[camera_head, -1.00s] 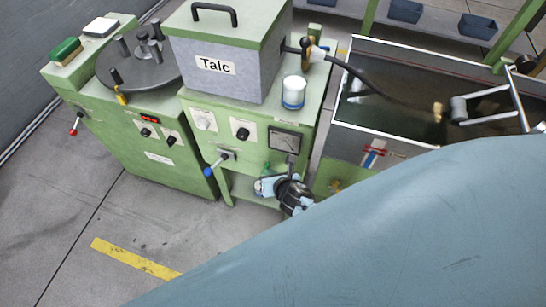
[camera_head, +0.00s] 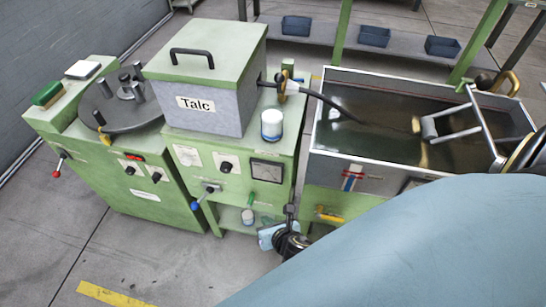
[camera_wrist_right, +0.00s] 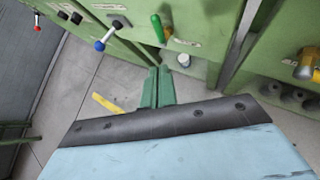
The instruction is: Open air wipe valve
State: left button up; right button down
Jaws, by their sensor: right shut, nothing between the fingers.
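Several handles show, and I cannot tell for certain which one belongs to the air wipe valve. A green handle (camera_head: 251,199) sits on the front of the talc machine, below its gauge. It also shows upright in the right wrist view (camera_wrist_right: 158,29). A yellow handle (camera_head: 331,216) is on the front of the water trough, and it shows in the right wrist view (camera_wrist_right: 307,65). My right gripper (camera_head: 290,212) is shut and empty, between the green and yellow handles in the picture. No contact with either is visible.
A blue-tipped lever (camera_head: 202,198) and a red-tipped lever (camera_head: 59,165) project from the machines. A talc box (camera_head: 202,95) and white container (camera_head: 272,124) stand on top. The trough (camera_head: 375,180) fills the right. Open floor (camera_head: 150,260) lies in front.

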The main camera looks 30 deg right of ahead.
jog(key=v, duration=0.4)
jog(key=shift+p, duration=0.35)
jog(key=shift+f, duration=0.1)
jog(key=s+d+f+m+g+b, duration=0.2)
jog(key=s+f+m+g, duration=0.2)
jog(key=s+f+m, duration=0.8)
jog(key=s+d+f+m+g+b, duration=0.2)
jog(key=s+f+m+g, duration=0.3)
jog(key=s+f+m, duration=0.8)
jog(key=s+m, duration=0.4)
jog(key=m, duration=0.1)
jog(key=shift+s+d+f+g+y, duration=0.2)
jog(key=shift+d+g+y, duration=0.1)
jog(key=shift+d+y, duration=0.1)
jog(key=shift+a, duration=0.1)
